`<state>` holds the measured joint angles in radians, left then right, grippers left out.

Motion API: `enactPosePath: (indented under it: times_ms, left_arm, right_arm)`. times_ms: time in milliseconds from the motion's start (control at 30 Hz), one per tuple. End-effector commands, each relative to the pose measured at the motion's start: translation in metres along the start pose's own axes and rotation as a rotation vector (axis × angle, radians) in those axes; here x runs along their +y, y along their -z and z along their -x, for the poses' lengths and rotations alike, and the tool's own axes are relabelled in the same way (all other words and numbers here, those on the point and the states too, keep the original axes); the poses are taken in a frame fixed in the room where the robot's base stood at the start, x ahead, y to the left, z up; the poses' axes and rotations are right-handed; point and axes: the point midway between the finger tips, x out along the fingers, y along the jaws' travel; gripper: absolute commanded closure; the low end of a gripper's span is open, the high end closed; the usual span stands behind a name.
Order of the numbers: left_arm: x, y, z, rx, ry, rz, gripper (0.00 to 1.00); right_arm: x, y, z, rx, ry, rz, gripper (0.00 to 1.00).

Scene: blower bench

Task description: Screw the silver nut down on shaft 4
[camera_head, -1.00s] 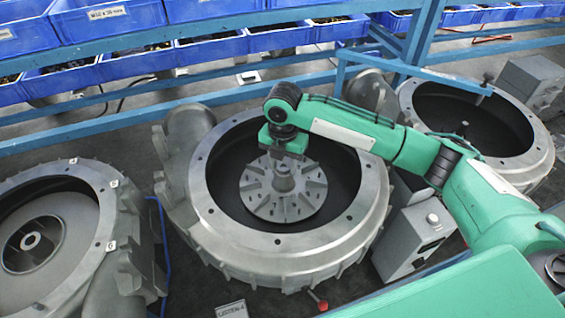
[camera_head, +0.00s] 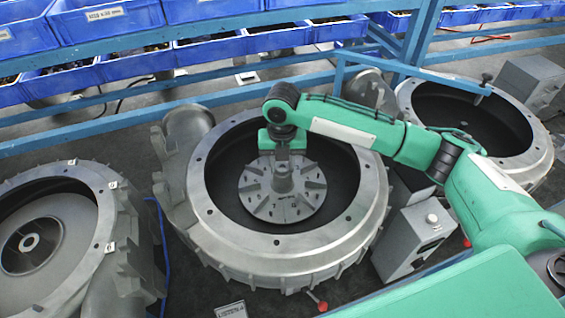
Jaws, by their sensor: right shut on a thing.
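The middle blower housing (camera_head: 290,255) is a large grey ring with a dark inside. A sign by its front edge is too small to read surely. A slotted silver disc (camera_head: 300,200) lies in it, with a hub and shaft (camera_head: 283,184) standing up at its centre. My right gripper (camera_head: 283,160) comes in from the right and points down onto the top of the shaft. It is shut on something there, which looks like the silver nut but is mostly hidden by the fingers. My left gripper is out of view.
Another housing (camera_head: 100,215) stands at the left and one more (camera_head: 530,160) at the back right. A blue rack (camera_head: 240,90) with blue bins (camera_head: 110,18) runs along the back. A grey control box (camera_head: 410,240) stands close to the middle housing's right.

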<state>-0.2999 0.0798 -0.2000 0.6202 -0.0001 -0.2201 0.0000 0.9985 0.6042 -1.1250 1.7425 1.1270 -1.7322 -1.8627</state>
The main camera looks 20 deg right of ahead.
Motion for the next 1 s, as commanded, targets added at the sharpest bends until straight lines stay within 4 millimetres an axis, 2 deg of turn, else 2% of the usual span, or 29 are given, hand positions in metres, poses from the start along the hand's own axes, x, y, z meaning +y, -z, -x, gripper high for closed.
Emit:
enactPosePath:
  times_ms: [67, 1000]
  left_arm:
    - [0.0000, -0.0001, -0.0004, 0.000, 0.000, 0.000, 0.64]
    - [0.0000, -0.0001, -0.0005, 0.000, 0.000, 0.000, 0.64]
  right_arm:
    - [0.0002, 0.0012, -0.0024, 0.004, 0.001, -0.040, 1.00]
    - [0.0007, 0.0017, -0.0034, 0.005, 0.001, -1.139, 1.00]
